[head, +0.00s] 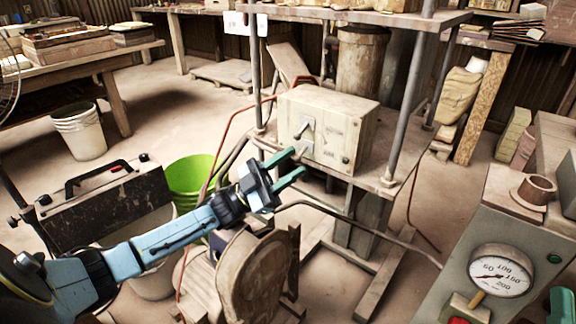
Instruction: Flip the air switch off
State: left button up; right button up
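A pale, worn metal box (340,108) sits on the lower shelf of a metal rack. On its left front face is a grey metal switch lever (304,128), slanting, with another small metal part just below it. My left gripper (298,161) has two green fingers spread apart with nothing between them. It is just below and in front of the switch, near the box's lower left corner; whether a fingertip touches the box I cannot tell. A green tip of what looks like my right gripper (561,305) shows at the bottom right edge; most of it is out of view.
The rack shelf (390,187) holds the box, with posts at its sides. A red hose and dark pipes run beside the box. A green bucket (190,175) and a wooden chair-like piece (252,275) stand near my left arm. A panel with a pressure gauge (501,273) is at right.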

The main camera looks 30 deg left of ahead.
pick_arm(q)
jog(key=shift+a, duration=0.1)
jog(key=p+v, duration=0.1)
jog(key=v, duration=0.6)
pick_arm(e)
jog(key=shift+w+f+g, duration=0.4)
jog(key=shift+f+g, duration=0.25)
jog(key=shift+g, duration=0.05)
pick_arm(q)
jog(key=shift+s+a+f, duration=0.1)
jog(key=shift+f, duration=0.05)
